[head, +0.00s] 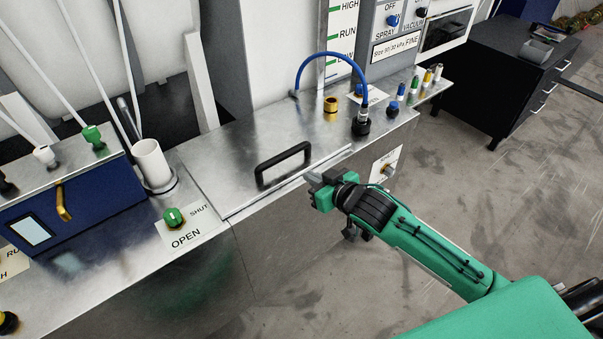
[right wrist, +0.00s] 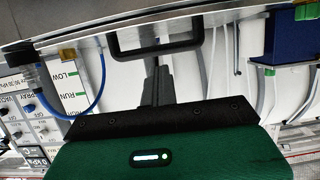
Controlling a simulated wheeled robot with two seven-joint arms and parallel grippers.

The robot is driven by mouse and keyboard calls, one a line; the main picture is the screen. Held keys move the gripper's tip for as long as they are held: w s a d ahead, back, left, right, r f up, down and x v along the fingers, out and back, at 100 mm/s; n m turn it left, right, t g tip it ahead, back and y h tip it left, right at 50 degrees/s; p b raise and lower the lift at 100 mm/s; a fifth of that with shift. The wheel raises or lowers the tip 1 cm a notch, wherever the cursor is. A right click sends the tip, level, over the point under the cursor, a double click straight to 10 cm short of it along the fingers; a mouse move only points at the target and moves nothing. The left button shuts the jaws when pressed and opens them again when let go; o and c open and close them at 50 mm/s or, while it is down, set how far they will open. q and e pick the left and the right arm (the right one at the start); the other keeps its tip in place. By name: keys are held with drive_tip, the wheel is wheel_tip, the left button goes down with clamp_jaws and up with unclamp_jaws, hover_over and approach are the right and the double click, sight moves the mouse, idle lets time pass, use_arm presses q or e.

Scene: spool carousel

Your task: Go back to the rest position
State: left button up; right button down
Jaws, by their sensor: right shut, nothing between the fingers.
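My right gripper (head: 313,178) is in the middle of the head view, in front of the bench's front edge and just right of a black bar handle (head: 284,165) on the metal lid. Its fingers are shut and hold nothing. In the right wrist view the shut fingers (right wrist: 157,85) point toward the same black handle (right wrist: 155,50); whether they touch it I cannot tell. My left gripper is in neither view.
The metal bench (head: 230,150) carries a green knob (head: 174,217) marked OPEN and SHUT, a white cup (head: 151,163), a blue hose (head: 331,55) and a brass fitting (head: 330,108). A black cabinet (head: 510,75) stands far right. The floor (head: 480,190) beside my right arm is clear.

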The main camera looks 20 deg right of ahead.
drive_tip(key=d+f+m+g+h, duration=0.1)
drive_tip(key=d+f, duration=0.2)
drive_tip(key=f, duration=0.6)
drive_tip(key=d+f+m+g+h, duration=0.15)
drive_tip(key=d+f, duration=0.25)
drive_tip(key=f, duration=0.5)
drive_tip(key=s+d+f+g+h, duration=0.15)
drive_tip(key=s+f, duration=0.35)
drive_tip(key=f, duration=0.6)
drive_tip(key=s+d+f+g+h, duration=0.15)
drive_tip(key=s+f, duration=0.45)
drive_tip(key=f, duration=0.6)
drive_tip(key=s+f+g, duration=0.3)
drive_tip(key=s+f, duration=0.9)
drive_tip(key=s, duration=0.2)
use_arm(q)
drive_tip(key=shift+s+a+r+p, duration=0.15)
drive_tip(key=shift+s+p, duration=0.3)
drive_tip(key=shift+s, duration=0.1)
use_arm(e)
drive_tip(key=s+a+f+g, duration=0.2)
drive_tip(key=s+f, duration=0.3)
drive_tip(key=s, duration=0.7)
drive_tip(key=s+a+f+g, duration=0.2)
drive_tip(key=s+f, duration=0.2)
drive_tip(key=s, duration=0.8)
drive_tip(key=shift+s+a+f+n+y, duration=0.2)
drive_tip(key=shift+s+f+n+y, duration=0.15)
drive_tip(key=shift+n, duration=0.1)
